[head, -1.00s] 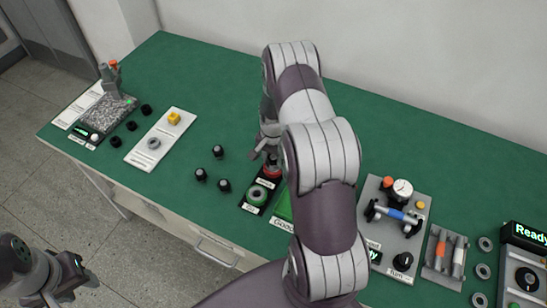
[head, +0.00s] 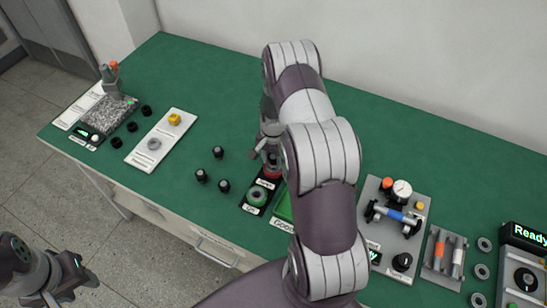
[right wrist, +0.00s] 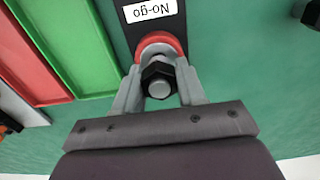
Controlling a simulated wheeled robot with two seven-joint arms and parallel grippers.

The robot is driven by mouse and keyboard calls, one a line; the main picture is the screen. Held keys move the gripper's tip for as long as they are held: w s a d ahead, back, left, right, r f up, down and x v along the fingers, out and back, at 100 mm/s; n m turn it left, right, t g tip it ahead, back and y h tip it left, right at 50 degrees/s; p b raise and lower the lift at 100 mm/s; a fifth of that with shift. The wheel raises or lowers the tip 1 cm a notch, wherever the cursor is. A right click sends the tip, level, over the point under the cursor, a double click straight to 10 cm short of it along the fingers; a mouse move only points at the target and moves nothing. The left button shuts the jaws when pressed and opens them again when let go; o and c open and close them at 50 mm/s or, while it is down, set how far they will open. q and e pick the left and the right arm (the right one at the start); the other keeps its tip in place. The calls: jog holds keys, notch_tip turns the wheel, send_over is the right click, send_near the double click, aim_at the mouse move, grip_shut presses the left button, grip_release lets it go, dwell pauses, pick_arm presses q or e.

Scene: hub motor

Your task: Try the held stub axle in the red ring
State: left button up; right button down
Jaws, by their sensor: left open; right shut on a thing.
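The red ring (head: 271,173) sits on a dark plate under my right gripper, partly hidden by it in the head view. In the right wrist view the red ring (right wrist: 162,39) shows just beyond the fingertips, near the "No-go" label. My right gripper (right wrist: 159,88) is shut on the stub axle (right wrist: 158,75), which has a black hexagonal part and a grey round end. The axle overlaps the ring in this view; I cannot tell whether it is inside or above it. My left gripper (head: 78,273) is open and empty, low at the left, off the table.
Several black-headed parts (head: 201,175) stand to the left. A grey fixture with a gauge (head: 402,190) stands right of my arm. The back of the green table is clear.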

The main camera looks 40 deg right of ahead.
jog(key=shift+r, duration=0.35)
notch_tip(320, 180, up, 4)
jog(key=p, duration=0.3)
jog(key=shift+f, duration=0.1)
